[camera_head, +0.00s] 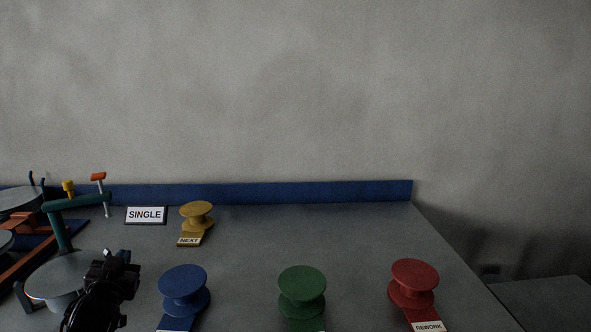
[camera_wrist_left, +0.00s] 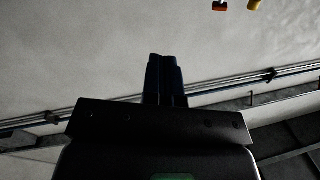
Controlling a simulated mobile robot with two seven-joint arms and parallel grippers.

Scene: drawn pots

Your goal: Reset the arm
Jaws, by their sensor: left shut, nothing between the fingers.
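My left gripper (camera_head: 122,257) is at the lower left of the head view, in front of a round grey pot-like thing with a green handle (camera_head: 77,201). It looks raised above the table, but I cannot tell whether it touches anything. In the left wrist view the two dark fingers (camera_wrist_left: 166,58) are together with nothing between them. Behind them that view shows a pale wall and a rail. My right gripper is not in view.
Spool-shaped stands in blue (camera_head: 183,282), green (camera_head: 302,284) and red (camera_head: 414,275) stand along the front of the grey table (camera_head: 350,235). A yellow stand (camera_head: 196,212) with a "NEXT" label is behind, beside a "SINGLE" sign (camera_head: 145,215). A blue strip (camera_head: 300,193) edges the back.

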